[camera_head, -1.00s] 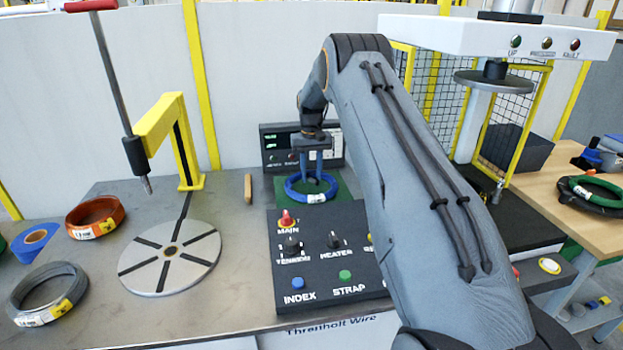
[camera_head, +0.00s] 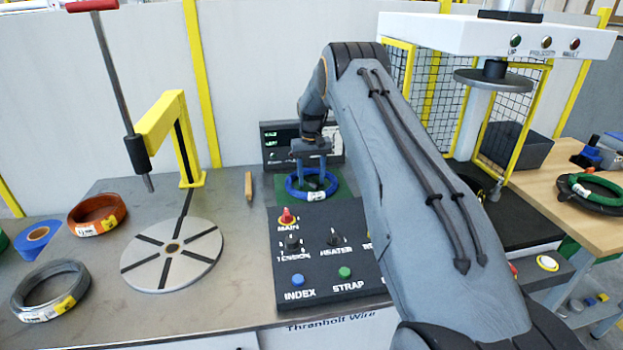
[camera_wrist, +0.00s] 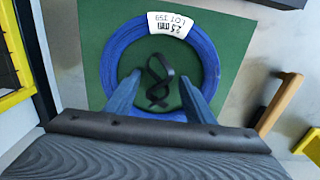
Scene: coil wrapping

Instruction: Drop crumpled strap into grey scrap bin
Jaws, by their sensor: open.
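The crumpled strap (camera_wrist: 157,97) is a thin black twisted band, seen in the wrist view inside the ring of a blue coil (camera_wrist: 97,60). In the head view I cannot make the strap out. My gripper (camera_wrist: 159,78) is open, with one blue finger on each side of the strap; I cannot tell whether they touch it. In the head view my gripper (camera_head: 311,182) points down into the blue coil (camera_head: 296,192). A dark grey bin (camera_head: 520,148), likely the scrap bin, stands at the right behind my arm; its inside is mostly hidden.
The coil lies on a green mat (camera_wrist: 235,45). A wooden bar (camera_head: 248,186) lies left of it. A control box (camera_head: 330,262) is in front, a slotted turntable (camera_head: 171,256) left. A press head (camera_head: 495,80) and yellow mesh guard stand between my arm and the bin.

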